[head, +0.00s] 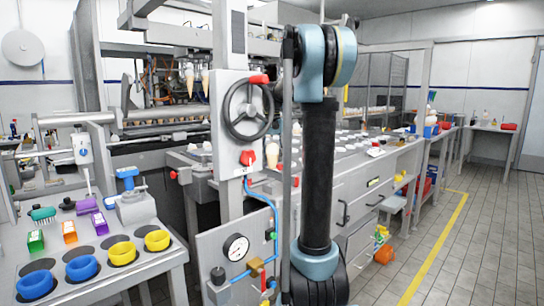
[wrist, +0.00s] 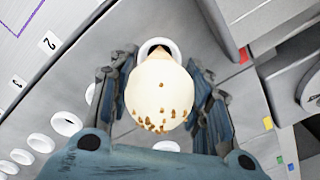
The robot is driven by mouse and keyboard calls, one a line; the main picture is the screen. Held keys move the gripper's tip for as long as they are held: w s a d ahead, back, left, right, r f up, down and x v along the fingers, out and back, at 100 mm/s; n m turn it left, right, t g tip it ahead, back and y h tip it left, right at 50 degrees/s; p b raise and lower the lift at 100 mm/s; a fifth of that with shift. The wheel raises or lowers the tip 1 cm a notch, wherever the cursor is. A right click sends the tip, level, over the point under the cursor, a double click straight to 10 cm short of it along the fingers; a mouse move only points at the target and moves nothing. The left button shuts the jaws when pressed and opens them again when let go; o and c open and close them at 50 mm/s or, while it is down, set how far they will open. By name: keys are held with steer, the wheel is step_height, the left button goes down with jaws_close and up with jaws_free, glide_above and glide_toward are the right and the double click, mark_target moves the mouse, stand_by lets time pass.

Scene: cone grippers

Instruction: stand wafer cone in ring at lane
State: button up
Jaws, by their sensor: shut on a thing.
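In the wrist view my gripper (wrist: 160,72) is shut on a wafer cone (wrist: 160,95), with one blue-grey finger on each side. A white ring (wrist: 173,46) with a dark opening shows just beyond the top edge of the cone. I cannot tell whether the cone's tip is inside this ring. In the head view my arm stands in front of the work table and my gripper cannot be made out.
More white rings (wrist: 67,124) run in a row at lower left in the wrist view, near printed numbers. In the head view, a post with a handwheel (head: 248,111) stands beside my arm. Blue cups (head: 82,268) and yellow cups (head: 122,253) sit at lower left. Floor at right is clear.

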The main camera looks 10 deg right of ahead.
mark_target(273, 161)
steer(key=shift+f, duration=1.55)
steer(key=o, duration=0.8)
step_height(273, 161, up, 12)
steer(key=shift+f, duration=0.1)
